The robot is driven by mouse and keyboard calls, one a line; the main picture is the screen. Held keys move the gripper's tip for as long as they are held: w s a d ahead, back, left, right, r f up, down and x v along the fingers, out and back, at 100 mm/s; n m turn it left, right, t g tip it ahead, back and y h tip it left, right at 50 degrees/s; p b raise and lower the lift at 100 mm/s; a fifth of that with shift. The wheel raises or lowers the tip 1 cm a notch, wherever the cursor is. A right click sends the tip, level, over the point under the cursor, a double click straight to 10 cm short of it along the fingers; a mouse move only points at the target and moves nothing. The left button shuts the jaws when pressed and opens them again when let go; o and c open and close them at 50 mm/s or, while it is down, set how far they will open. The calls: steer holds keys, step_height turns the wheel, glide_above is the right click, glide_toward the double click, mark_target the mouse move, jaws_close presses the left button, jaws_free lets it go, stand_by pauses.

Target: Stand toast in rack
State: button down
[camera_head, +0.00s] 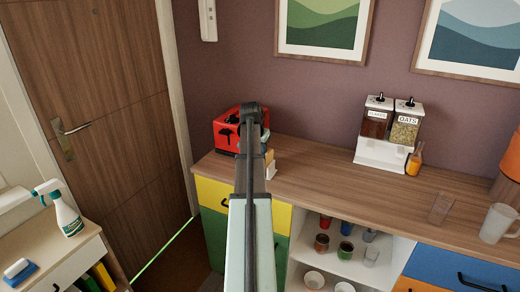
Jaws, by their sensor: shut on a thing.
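A small white rack (271,171) stands on the wooden counter, just right of my arm. A tan piece that looks like toast (269,155) shows at the rack, partly behind my arm. I cannot tell whether it stands in a slot or is held above it. My arm reaches up the middle of the picture to a dark joint in front of the red toaster (226,131). My gripper's fingers are hidden behind the arm, so neither they nor anything between them can be seen.
A white dispenser (382,153) and an orange bottle (413,163) stand at the back of the counter (325,175). A glass mug (497,222) is at the far right. The counter between rack and dispenser is clear. Cups fill the open shelf below.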

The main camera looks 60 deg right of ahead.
steer(key=shift+f, duration=0.55)
stand_by(0.5)
steer(key=c, duration=1)
jaws_free()
steer(key=shift+c, duration=1.1)
steer(key=shift+r, duration=4.5)
